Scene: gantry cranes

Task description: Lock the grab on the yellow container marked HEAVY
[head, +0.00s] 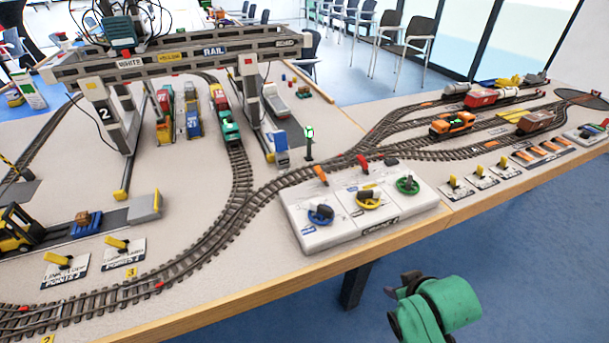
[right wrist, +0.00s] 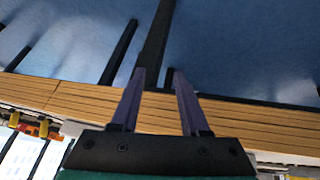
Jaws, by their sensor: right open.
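A large grey gantry crane (head: 180,60) stands across tracks at the left, its beam marked WHITE, YELLOW, RAIL and ROAD. A trolley (head: 121,28) sits on the beam; I cannot make out the grab. My right gripper (right wrist: 160,72) is open and empty, beyond the table's front edge. My left gripper is not in view.
Railway tracks (head: 240,180) curve around the box, with wagons (head: 480,98) at the right. Point levers (head: 115,246) stand near the front left. A toy forklift (head: 16,230) is at the far left. The wooden table edge (head: 330,255) lies between my right arm and the box.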

